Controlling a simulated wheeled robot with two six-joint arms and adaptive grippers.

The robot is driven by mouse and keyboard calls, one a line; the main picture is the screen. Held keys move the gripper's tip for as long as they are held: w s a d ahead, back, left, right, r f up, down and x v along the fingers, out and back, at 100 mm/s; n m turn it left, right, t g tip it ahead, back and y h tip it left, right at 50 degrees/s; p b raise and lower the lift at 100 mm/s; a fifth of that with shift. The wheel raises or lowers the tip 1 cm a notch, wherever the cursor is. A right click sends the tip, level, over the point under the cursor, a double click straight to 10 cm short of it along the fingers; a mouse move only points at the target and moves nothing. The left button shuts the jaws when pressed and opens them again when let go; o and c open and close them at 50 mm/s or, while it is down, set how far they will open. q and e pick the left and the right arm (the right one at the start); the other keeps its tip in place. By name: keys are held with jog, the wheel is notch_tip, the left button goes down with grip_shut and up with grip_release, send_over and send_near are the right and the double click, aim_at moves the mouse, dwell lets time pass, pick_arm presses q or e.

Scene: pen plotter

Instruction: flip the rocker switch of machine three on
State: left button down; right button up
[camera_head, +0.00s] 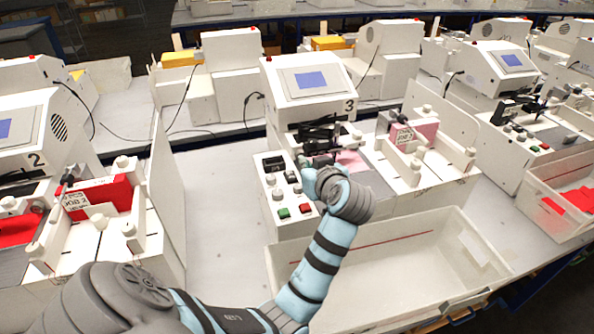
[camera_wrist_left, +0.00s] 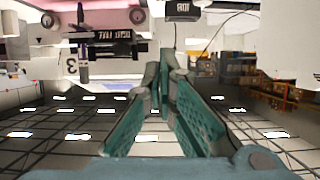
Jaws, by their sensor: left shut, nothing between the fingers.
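Machine three (camera_head: 313,85) stands in the middle of the head view, white with a blue screen and a "3" on its front. Its control panel (camera_head: 283,190) holds a black rocker switch (camera_head: 273,163), several knobs, a green button and a red button. I cannot tell the switch's position. My left gripper (camera_head: 305,165) is just right of the panel's upper part, with a gap to the rocker. In the left wrist view the green fingers (camera_wrist_left: 162,68) are shut at the tips with nothing between them. That view looks upside down, and the rocker is not clear in it. My right gripper is not in view.
A large white bin (camera_head: 370,285) stands in front of machine three, below my left arm. Machine two (camera_head: 40,135) is to the left, with a red pad beside it. Another machine (camera_head: 500,70) stands to the right. Bare table (camera_head: 215,215) lies left of the panel.

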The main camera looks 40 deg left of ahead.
pick_arm(q)
send_over(291, 176)
jog(key=d, duration=0.2)
jog(key=f, duration=0.3)
jog(key=shift+s+d+f, duration=0.1)
jog(key=shift+s+f, duration=0.15)
notch_tip(291, 176, down, 4)
jog(key=shift+r, duration=0.2)
jog(key=shift+d+f, duration=0.15)
jog(key=shift+f, duration=0.2)
